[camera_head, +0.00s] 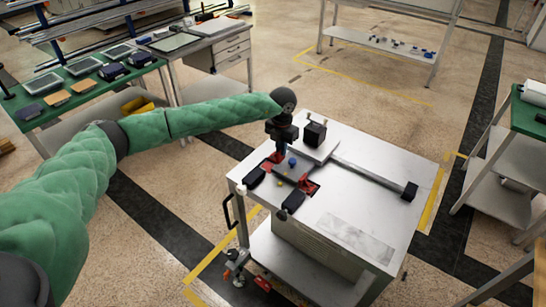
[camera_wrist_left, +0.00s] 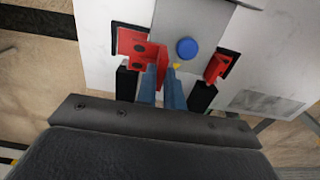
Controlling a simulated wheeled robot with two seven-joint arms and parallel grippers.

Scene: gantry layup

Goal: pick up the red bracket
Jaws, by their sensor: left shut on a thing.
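The red bracket (camera_wrist_left: 132,46) is an angled piece with dark holes, seen in the left wrist view beside a grey plate. My left gripper (camera_wrist_left: 162,92) has its blue fingers on either side of the bracket's upright flange, shut on it. In the head view the left gripper (camera_head: 282,147) points down at the cart top, with the red bracket (camera_head: 277,157) at its fingertips. The bracket is partly hidden there. Whether it touches the surface below, I cannot tell. My right gripper is not in view.
A second red piece (camera_head: 311,186) lies at the plate's other side. A blue knob (camera_head: 292,162) stands on the plate between them. Dark blocks and a black cube (camera_head: 315,133) are close by. The right part of the cart top (camera_head: 375,160) is mostly clear, except a long bar.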

